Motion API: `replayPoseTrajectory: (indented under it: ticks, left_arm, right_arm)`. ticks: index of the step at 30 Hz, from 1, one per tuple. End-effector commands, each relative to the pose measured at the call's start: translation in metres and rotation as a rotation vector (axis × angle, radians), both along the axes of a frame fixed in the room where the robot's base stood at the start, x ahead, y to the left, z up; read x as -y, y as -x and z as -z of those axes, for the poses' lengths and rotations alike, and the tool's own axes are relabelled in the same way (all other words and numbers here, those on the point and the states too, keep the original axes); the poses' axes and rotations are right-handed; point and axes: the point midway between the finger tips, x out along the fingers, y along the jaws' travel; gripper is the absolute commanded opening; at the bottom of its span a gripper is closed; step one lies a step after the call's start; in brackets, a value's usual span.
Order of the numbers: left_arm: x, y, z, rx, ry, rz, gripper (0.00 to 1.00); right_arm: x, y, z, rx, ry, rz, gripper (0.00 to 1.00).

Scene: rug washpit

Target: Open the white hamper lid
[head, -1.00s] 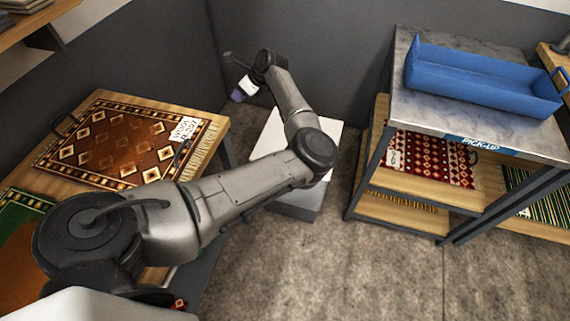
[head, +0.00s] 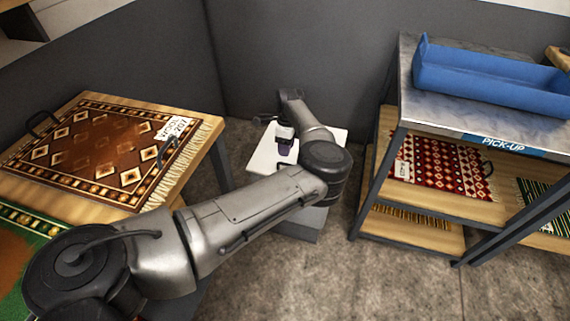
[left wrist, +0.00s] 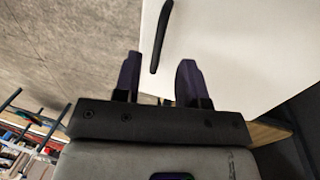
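The white hamper lid (head: 262,160) lies flat on the grey hamper body (head: 302,226), which stands on the floor between the two tables. My left arm reaches across it and hides part of the lid. My left gripper (head: 286,151) points down over the lid. In the left wrist view, the gripper (left wrist: 160,62) has its two dark fingers apart with nothing between them. The lid (left wrist: 235,50) fills the upper right there. Its dark bar handle (left wrist: 161,37) runs toward the gap between the fingertips; I cannot tell whether they touch. My right gripper is not in view.
A wooden table (head: 210,150) with a patterned brown rug (head: 115,150) stands at left. At right, a metal-topped rack (head: 410,100) holds a blue tray (head: 490,85) on top and a red rug (head: 440,165) on its shelf. Dark walls are close behind the hamper.

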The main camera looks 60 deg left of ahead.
Motion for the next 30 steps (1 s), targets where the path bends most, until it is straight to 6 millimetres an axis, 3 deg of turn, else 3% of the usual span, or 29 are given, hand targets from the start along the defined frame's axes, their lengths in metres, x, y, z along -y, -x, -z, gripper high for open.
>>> replayPoseTrajectory:
  ticks: [3, 12, 25, 30]
  left_arm:
    - [0.003, 0.003, 0.023, -0.001, 0.0, 0.001, 0.38]
    - [0.006, 0.007, 0.05, 0.0, -0.001, 0.0, 0.38]
    - [0.007, 0.008, 0.055, 0.0, -0.001, 0.0, 0.38]
    - [0.007, 0.008, 0.055, -0.001, -0.001, 0.0, 0.24]
  right_arm:
    - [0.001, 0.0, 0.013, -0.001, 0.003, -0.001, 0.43]
    - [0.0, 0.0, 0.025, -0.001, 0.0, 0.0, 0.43]
    - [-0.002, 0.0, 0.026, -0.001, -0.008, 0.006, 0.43]
    - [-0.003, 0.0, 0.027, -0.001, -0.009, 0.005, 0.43]
